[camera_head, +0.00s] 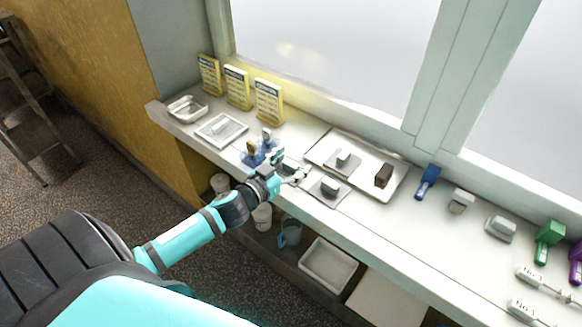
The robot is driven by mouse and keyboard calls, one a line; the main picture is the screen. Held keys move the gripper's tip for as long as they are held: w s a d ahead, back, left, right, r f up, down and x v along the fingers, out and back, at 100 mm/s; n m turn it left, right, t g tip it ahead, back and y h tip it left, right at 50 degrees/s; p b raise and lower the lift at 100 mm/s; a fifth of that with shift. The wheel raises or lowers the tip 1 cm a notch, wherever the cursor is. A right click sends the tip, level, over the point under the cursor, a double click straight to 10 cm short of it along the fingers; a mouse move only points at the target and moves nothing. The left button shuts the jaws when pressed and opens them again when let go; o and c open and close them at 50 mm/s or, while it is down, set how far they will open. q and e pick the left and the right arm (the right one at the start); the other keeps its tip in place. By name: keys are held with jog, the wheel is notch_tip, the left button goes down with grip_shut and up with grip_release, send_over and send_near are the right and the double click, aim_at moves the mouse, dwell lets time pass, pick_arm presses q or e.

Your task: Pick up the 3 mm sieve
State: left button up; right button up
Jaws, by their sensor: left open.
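No label reading 3 mm is legible, so I cannot tell which thing is the 3 mm sieve. A flat grey square piece with a raised grey block (330,187) lies on the counter's front edge. A similar piece (343,160) lies on the large pale tray (318,148), left of a dark brown block (383,176). Another flat square piece (221,129) lies further left. My left gripper (296,175) is open over the counter, just left of the front square piece and right of blue-based items (252,157). The gripper partly hides what lies beneath it. My right gripper is not in view.
Several yellow cards (237,87) stand at the back left, near a small metal dish (187,108). Blue (427,181), grey (461,201) and green (549,241) handled items line the right. A white bin (327,265) and cups sit below. The window wall bounds the back.

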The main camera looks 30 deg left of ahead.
pick_arm(q)
jog(key=c, duration=1.3)
jog(key=shift+r, duration=0.1)
jog(key=shift+c, duration=0.3)
